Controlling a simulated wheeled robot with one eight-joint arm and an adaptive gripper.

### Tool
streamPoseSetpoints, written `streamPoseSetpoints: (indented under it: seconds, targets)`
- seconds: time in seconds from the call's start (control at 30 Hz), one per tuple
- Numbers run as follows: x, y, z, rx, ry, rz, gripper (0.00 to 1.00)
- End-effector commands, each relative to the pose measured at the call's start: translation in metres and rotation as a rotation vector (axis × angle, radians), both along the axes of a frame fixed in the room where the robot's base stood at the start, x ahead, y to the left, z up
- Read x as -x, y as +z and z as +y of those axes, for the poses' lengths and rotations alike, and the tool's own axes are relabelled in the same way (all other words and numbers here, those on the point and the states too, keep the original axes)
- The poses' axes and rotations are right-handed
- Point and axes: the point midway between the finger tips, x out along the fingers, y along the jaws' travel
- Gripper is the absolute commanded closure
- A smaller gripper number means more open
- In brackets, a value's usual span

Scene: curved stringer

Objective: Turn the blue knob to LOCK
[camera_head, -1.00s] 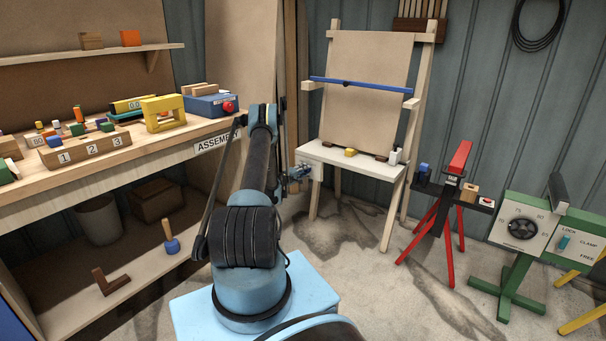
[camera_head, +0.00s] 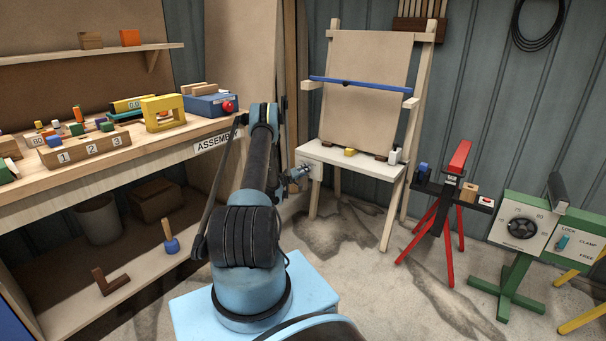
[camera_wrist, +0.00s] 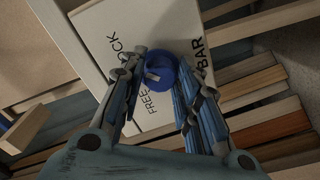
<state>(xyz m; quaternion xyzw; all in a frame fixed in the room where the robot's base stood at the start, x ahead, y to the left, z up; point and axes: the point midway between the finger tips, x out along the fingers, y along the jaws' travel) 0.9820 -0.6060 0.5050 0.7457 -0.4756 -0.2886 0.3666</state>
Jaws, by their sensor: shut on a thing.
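The blue knob (camera_wrist: 162,68) sits on a white panel (camera_wrist: 98,22) in the wrist view. The panel carries the words FREE, BAR and a partly covered word ending in "CK". A pale mark on the knob's face lies on its left side, between the FREE and "CK" words. My gripper (camera_wrist: 160,73) has one finger on each side of the knob and is shut on it. In the head view my gripper (camera_head: 299,178) is at the panel on the left of the easel's shelf; the knob is hidden there.
The wooden easel (camera_head: 368,100) has a blue bar (camera_head: 362,88) across its board. Its shelf (camera_head: 350,162) holds a yellow block and small pieces. The workbench (camera_head: 150,148) stands to the left. A red stand (camera_head: 450,225) and a green stand (camera_head: 515,270) are to the right.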

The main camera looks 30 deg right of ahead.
Motion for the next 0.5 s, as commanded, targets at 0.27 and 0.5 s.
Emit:
streamPoseSetpoints:
  seconds: [0.27, 0.5]
  targets:
    - [-0.0003, -0.0006, -0.0010, -0.001, 0.000, -0.001, 0.61]
    - [-0.0006, -0.0001, -0.0005, 0.000, 0.001, 0.001, 0.49]
